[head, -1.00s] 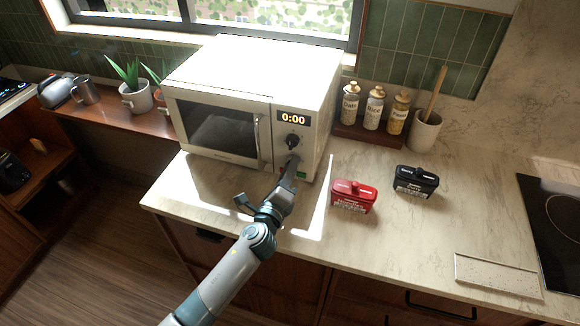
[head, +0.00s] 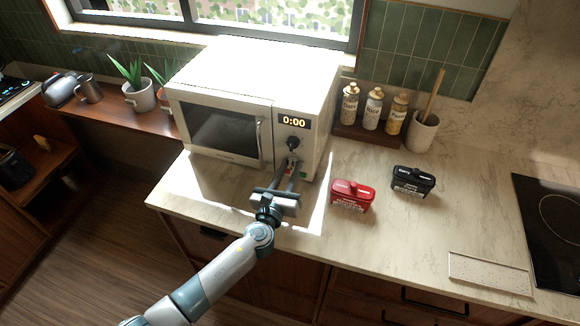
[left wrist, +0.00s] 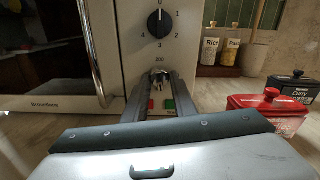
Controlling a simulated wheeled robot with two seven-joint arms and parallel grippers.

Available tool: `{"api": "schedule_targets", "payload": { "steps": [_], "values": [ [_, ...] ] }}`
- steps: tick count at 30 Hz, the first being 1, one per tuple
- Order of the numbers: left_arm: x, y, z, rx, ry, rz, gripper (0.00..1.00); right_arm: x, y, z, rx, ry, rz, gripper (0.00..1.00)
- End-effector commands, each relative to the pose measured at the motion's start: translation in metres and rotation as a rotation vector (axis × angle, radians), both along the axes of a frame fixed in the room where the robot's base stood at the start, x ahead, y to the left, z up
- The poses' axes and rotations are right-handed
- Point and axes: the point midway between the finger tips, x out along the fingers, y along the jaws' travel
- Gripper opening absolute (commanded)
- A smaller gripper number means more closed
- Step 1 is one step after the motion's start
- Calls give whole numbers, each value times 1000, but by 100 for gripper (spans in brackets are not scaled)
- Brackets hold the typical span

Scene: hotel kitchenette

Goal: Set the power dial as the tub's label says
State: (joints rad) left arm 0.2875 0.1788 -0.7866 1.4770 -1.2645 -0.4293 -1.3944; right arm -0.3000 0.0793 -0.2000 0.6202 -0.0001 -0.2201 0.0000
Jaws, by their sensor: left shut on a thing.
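The cream microwave (head: 222,95) stands on the counter, door shut, display reading 0:00. Its upper dial (head: 293,142) is dark, with numbers around it in the left wrist view (left wrist: 160,23). My left gripper (head: 291,163) is at the panel below it, fingers shut on the small lower dial (left wrist: 160,74). A red tub (head: 352,196) and a black tub (head: 413,181) stand to the right. The black one reads "Curry"; their small print is unreadable. My right gripper is out of view.
Green and red buttons (left wrist: 169,105) sit low on the panel, close to my fingers. Labelled jars (head: 374,108) and a utensil crock (head: 422,131) stand behind the tubs. A hob (head: 560,215) is at far right.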

Motion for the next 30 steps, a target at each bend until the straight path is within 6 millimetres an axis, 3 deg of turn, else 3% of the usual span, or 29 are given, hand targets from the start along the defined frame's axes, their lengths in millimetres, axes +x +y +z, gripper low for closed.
{"api": "schedule_targets", "payload": {
  "steps": [9, 24, 25, 26, 27, 30],
  "values": [
    [-1, 1, -2, 140, -42, 1, 2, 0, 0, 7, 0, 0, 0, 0],
    [-1, 1, -2, 164, -50, 0, 2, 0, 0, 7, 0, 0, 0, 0],
    [-1, 1, -2, 163, -50, 0, 29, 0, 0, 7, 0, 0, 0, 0],
    [-1, 1, -2, 163, -50, 0, 36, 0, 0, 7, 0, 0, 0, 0],
    [0, 1, -2, 163, -50, 0, 42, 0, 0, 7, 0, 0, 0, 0],
    [0, 1, -1, 162, -51, 0, 42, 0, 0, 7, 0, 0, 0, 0]
  ]
}}
